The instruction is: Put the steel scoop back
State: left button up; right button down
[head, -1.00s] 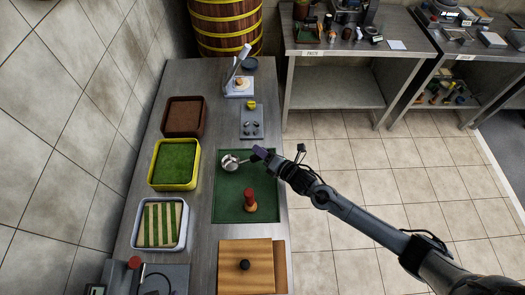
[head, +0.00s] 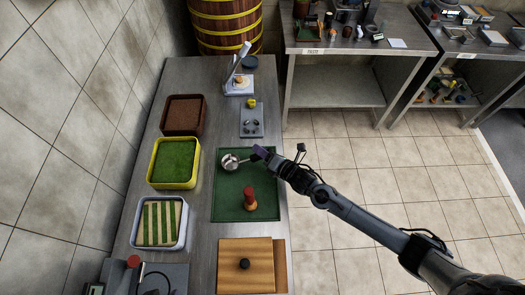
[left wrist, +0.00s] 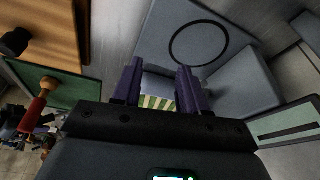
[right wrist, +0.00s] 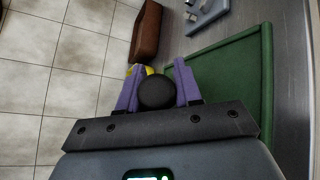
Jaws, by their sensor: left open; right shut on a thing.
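The steel scoop (head: 230,162) has a round silver bowl. It is over the left part of the green tray (head: 226,208), and I cannot tell whether it touches the tray. My right gripper (head: 262,153) is shut on the scoop's handle at the tray's right side. In the right wrist view a dark round handle end (right wrist: 157,92) sits between the purple fingers, and the bowl is hidden. My left gripper (left wrist: 158,82) is open and empty in the left wrist view, above the grey box (left wrist: 198,42). I do not make it out in the head view.
A red-handled tool (head: 249,200) stands on the green tray. Brown (head: 203,118), yellow (head: 153,179) and striped-content (head: 139,238) bins line the left. A grey plate with small parts (head: 247,128) and a scale (head: 236,89) are behind. A wooden board (head: 232,270) is in front.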

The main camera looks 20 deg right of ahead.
jog(key=c, duration=0.7)
grip_release()
jog(key=shift+f, duration=0.1)
jog(key=shift+f, duration=0.1)
jog(key=shift+s, duration=0.1)
jog(key=v, duration=1)
jog(key=shift+s+d, duration=0.15)
jog(key=shift+s, duration=0.15)
